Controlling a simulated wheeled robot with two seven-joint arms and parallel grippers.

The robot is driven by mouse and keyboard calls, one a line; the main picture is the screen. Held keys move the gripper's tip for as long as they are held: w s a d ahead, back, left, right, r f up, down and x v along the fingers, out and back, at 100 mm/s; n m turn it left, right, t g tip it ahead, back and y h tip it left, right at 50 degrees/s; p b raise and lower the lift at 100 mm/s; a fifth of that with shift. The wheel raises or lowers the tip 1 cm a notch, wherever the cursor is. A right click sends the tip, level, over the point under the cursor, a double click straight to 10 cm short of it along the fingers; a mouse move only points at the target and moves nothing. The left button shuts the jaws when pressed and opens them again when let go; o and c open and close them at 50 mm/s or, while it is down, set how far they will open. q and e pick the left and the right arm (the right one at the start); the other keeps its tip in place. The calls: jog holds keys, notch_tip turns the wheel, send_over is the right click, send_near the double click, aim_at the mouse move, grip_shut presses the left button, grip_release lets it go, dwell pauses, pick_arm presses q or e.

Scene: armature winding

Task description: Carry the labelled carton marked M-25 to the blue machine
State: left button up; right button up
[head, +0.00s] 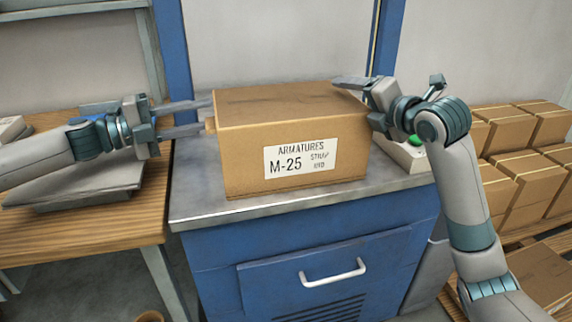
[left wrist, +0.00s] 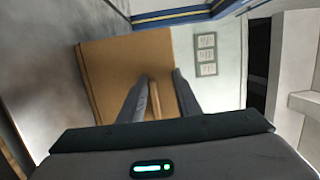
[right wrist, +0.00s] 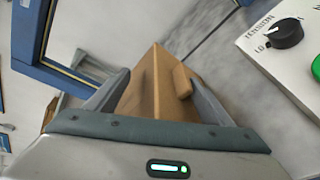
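The labelled carton (head: 293,150), brown and marked "ARMATURES M-25", appears to rest upright on the metal top of the blue machine (head: 215,255). My left gripper (head: 207,115) is open at the carton's left side, its fingers above and below a small side tab (head: 209,125). In the left wrist view the tab (left wrist: 154,102) lies between the fingers, with a gap on one side. My right gripper (head: 353,103) is open at the carton's right side. In the right wrist view its spread fingers straddle the carton's side and its tab (right wrist: 182,80). The carton's back is hidden.
A control box with a tension knob (right wrist: 287,34) and green button stands right of the carton. Blue posts (head: 173,45) rise behind.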

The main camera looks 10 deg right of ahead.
pick_arm(q)
jog(key=shift+a, duration=0.1)
pick_arm(e)
jog(key=shift+d+r, duration=0.15)
pick_arm(q)
jog(key=v, duration=0.8)
pick_arm(e)
jog(key=shift+r, duration=0.1)
jog(key=shift+d, duration=0.1)
dwell(0.3)
jog(key=v, duration=1.2)
pick_arm(q)
jog(key=o, duration=0.6)
